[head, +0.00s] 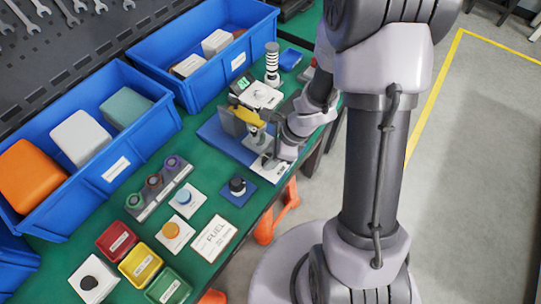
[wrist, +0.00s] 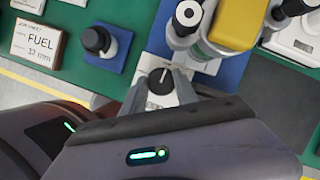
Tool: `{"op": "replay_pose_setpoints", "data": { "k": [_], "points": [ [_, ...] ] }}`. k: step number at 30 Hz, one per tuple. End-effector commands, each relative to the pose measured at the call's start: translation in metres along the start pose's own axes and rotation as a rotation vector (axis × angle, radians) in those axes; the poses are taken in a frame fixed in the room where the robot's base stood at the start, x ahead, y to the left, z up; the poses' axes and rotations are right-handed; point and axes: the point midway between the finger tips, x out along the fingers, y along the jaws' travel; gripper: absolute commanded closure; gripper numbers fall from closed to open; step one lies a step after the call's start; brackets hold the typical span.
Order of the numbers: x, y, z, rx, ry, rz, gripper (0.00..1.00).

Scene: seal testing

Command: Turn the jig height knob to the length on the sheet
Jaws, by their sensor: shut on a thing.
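The jig height knob (wrist: 160,81) is a dark round knob with a pale pointer line, on a white plate. In the wrist view my gripper (wrist: 160,88) has its two fingers on either side of it, shut on it. In the head view my gripper (head: 271,160) is at the front of the jig and mostly hides the knob. The jig carries a yellow piece (head: 246,115), also seen in the wrist view (wrist: 235,24). The job sheet (wrist: 37,46) reads FUEL, 37 mm; in the head view it is a white card (head: 214,238) on the bench.
A black knob on a blue base (head: 238,189) stands left of the jig. A device with a green display (head: 243,84) is behind it; its digits are unclear. Blue bins (head: 115,170) line the bench back. Coloured trays (head: 140,266) lie at the front left.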

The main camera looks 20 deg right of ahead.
Motion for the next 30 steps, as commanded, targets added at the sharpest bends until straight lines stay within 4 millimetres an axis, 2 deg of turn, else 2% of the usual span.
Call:
{"op": "replay_pose_setpoints", "data": {
  "k": [8, 30],
  "points": [
    [0.0035, 0.001, -0.0008, 0.159, 0.007, -0.068, 1.0],
    [0.0026, 0.0033, 0.0024, 0.806, 0.035, -0.336, 1.0]
  ]
}}
